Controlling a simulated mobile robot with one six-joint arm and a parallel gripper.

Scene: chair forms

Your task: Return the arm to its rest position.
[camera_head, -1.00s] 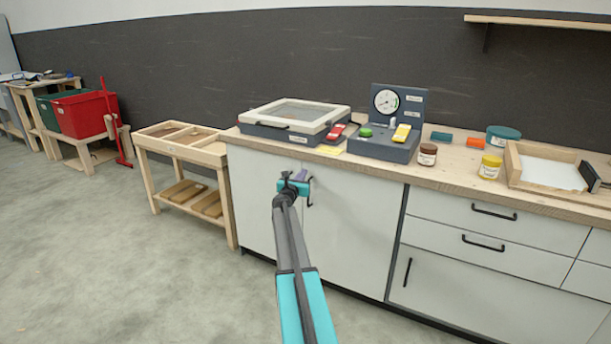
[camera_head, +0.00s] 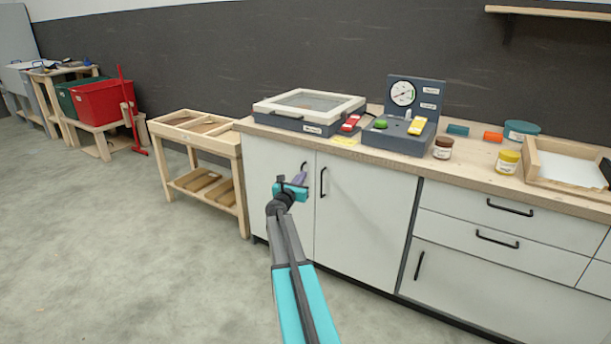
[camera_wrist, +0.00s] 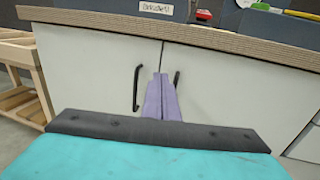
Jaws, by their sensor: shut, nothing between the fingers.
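My gripper (camera_head: 299,179) is in front of the white cabinet doors, below the counter's front edge, at the end of my teal and grey arm. In the wrist view its two purple fingers (camera_wrist: 162,98) lie together, shut and empty. They point toward the seam between the two doors, between the black handles. The left cabinet door (camera_wrist: 92,75) and the right cabinet door (camera_wrist: 235,90) look closed. Part of the left door is hidden behind my arm in the head view.
The wooden counter (camera_head: 465,174) holds a flat framed box (camera_head: 308,108), a gauge unit (camera_head: 403,118), jars (camera_head: 507,161) and a wooden tray (camera_head: 535,170). A low wooden rack (camera_head: 200,140) stands left of the cabinet. Red (camera_head: 103,102) and green bins are farther left. The floor (camera_head: 130,250) at left is clear.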

